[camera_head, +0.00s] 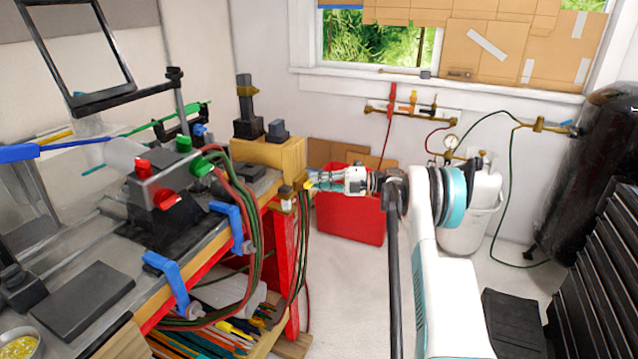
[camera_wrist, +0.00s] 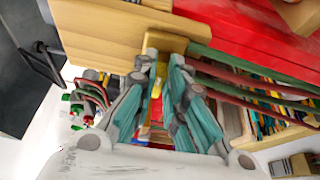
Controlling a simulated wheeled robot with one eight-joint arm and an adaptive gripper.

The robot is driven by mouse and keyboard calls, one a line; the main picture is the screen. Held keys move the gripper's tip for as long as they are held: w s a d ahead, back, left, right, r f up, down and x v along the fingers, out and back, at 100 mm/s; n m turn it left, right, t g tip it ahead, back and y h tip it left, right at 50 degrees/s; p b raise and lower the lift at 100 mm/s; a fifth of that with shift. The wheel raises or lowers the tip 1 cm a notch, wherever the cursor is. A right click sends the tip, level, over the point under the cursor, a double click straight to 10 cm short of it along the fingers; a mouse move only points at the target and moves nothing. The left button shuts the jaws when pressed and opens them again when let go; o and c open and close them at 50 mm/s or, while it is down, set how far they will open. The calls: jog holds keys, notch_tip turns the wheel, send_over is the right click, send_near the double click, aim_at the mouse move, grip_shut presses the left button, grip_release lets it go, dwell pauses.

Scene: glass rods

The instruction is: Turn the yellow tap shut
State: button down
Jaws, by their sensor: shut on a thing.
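The yellow tap (camera_head: 308,186) sits on a small brass fitting (camera_head: 287,205) at the bench's near right corner, where hoses hang down. My gripper (camera_head: 313,181) reaches it from the right, and its fingers are closed on the tap's handle. In the wrist view the yellow handle (camera_wrist: 156,86) shows between the two teal-padded fingers of my gripper (camera_wrist: 161,78), below a tan block. The fingers hide part of the handle, and I cannot tell its exact angle.
Red and green hoses (camera_wrist: 245,65) run right from the fitting in the wrist view. The bench (camera_head: 215,243) carries a torch with red and green knobs (camera_head: 160,180). A red bin (camera_head: 350,222) and white gas cylinder (camera_head: 480,195) stand behind my arm. Bare floor (camera_head: 345,290) lies right of the bench.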

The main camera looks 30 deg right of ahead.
jog(key=shift+m, duration=0.3)
jog(key=c, duration=1.6)
grip_release()
jog(key=shift+c, duration=0.2)
jog(key=v, duration=1.2)
jog(key=shift+f, duration=0.1)
